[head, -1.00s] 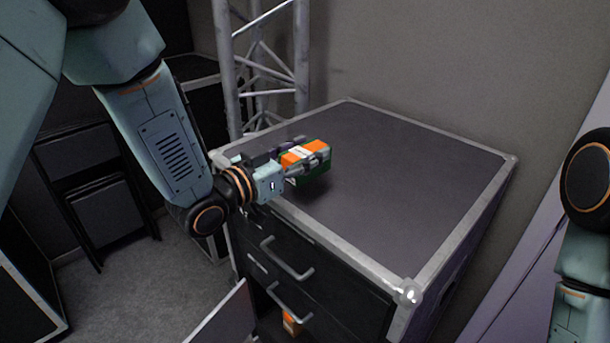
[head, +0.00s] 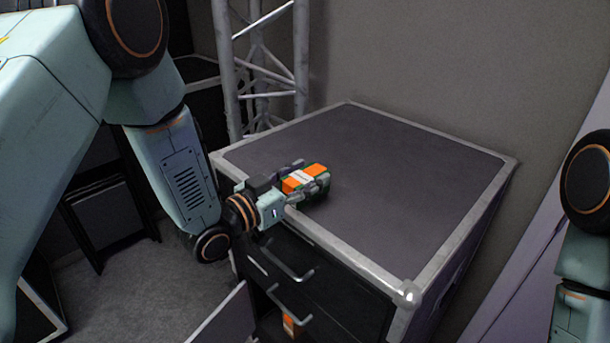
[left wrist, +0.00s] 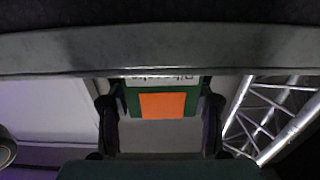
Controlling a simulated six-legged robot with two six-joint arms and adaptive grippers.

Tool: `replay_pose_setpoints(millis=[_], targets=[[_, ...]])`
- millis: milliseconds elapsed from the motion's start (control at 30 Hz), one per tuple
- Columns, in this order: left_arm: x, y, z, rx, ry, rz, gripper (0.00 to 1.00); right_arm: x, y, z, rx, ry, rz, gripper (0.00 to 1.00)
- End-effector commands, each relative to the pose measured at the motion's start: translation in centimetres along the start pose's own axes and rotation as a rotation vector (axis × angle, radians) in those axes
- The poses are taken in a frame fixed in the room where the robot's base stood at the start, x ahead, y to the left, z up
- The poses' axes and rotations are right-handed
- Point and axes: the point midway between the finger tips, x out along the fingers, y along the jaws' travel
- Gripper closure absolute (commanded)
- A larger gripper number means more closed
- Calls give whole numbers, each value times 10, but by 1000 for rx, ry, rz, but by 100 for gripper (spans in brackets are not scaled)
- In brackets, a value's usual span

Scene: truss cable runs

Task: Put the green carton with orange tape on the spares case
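The green carton with orange tape and a white label (head: 313,194) is at the near left part of the flight case's dark top (head: 400,190), which I take as the spares case. It looks upright and on or very close to the surface; I cannot tell whether it touches. My left gripper (head: 309,176) has a finger on either side of it and looks shut on it. The left wrist view shows the carton (left wrist: 163,103) between both fingers, partly hidden by the case's metal edge (left wrist: 160,50). My right gripper is out of view.
The rest of the case top is clear, with raised metal edging. Drawers with handles (head: 290,275) are on its front. Another orange-and-white item (head: 291,326) shows low down, beside a panel (head: 225,320). A metal truss (head: 262,65) stands behind on the left, against the wall.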

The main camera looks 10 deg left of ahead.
Motion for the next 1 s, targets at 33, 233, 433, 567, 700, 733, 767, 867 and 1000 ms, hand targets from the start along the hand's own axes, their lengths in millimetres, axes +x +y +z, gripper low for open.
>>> replay_pose_setpoints(millis=[33,233,433,567,700,733,767,867,1000], targets=[[0,0,0,0,0,0,40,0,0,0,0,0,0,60],[0,0,0,0,0,0,31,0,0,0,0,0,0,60],[0,0,0,0,0,0,31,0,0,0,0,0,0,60],[-7,-1,1,-3,-1,-4,31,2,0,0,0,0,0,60],[-28,-2,2,-5,0,-5,31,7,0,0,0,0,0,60],[-32,-2,2,-5,1,-6,31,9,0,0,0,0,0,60],[-36,-2,3,-5,1,-6,31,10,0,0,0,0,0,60],[-50,-3,4,-5,1,-5,31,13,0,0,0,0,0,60],[-64,-3,3,-4,0,-5,31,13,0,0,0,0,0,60]])
